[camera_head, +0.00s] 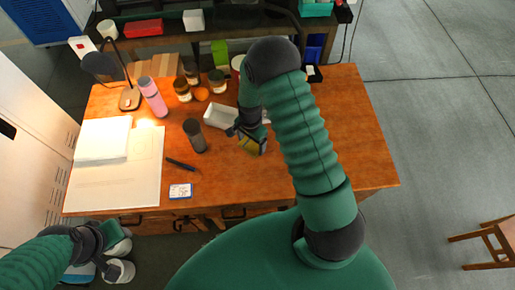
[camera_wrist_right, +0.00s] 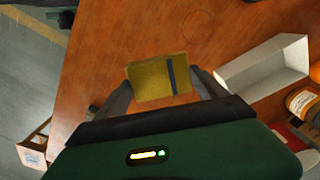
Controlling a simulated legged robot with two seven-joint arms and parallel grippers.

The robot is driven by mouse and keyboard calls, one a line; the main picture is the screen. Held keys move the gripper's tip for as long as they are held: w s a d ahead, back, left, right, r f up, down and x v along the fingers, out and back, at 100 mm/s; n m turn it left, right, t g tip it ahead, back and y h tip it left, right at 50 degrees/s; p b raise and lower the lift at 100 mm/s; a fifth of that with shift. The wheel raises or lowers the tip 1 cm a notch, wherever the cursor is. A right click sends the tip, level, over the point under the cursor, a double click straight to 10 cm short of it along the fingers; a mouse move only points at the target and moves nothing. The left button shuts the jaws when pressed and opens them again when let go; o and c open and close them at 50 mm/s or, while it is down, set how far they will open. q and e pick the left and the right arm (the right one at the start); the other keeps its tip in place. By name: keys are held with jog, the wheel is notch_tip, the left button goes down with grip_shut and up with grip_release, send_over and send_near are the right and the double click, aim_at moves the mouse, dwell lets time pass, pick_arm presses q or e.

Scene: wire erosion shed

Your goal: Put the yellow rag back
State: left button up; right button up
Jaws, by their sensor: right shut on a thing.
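The yellow rag (camera_wrist_right: 148,80), a small folded piece with a dark blue stripe, is between the fingers of my right gripper (camera_wrist_right: 160,84). The gripper is shut on it, above the wooden desk. In the head view the rag (camera_head: 252,147) shows partly, under the right gripper (camera_head: 250,136), just right of the white open box (camera_head: 221,117). The box also shows at the right of the right wrist view (camera_wrist_right: 265,70). My left gripper (camera_head: 112,262) is low at the bottom left, off the desk's front edge; its fingers are not clear.
On the desk (camera_head: 340,130) stand a dark grey cup (camera_head: 194,135), a pink bottle (camera_head: 152,97), several jars (camera_head: 182,89), a lamp (camera_head: 100,65) and papers (camera_head: 110,175). A dark pen (camera_head: 181,165) and a small card (camera_head: 181,191) lie in front.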

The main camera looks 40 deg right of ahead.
jog(key=shift+a+r, duration=0.1)
jog(key=shift+a, duration=0.25)
jog(key=s+a+n+b, duration=0.1)
jog(key=a, duration=0.2)
jog(key=s+a+f+n+b, duration=0.1)
jog(key=a, duration=0.2)
jog(key=s+a+f+n+b, duration=0.1)
jog(key=s+a+b, duration=0.1)
jog(key=a, duration=0.2)
jog(key=shift+n, duration=0.4)
jog(key=s+a+f+n+b, duration=0.1)
jog(key=s+a+n+b, duration=0.35)
jog(key=s+a, duration=0.4)
jog(key=p, duration=0.3)
send_over(221, 172)
jog(key=shift+d+f+n, duration=0.1)
jog(key=shift+f+n, duration=0.25)
jog(key=shift+f, duration=0.35)
notch_tip(221, 172, down, 3)
jog(key=shift+f, duration=0.15)
jog(key=shift+w+f, duration=0.1)
jog(key=o, duration=1.4)
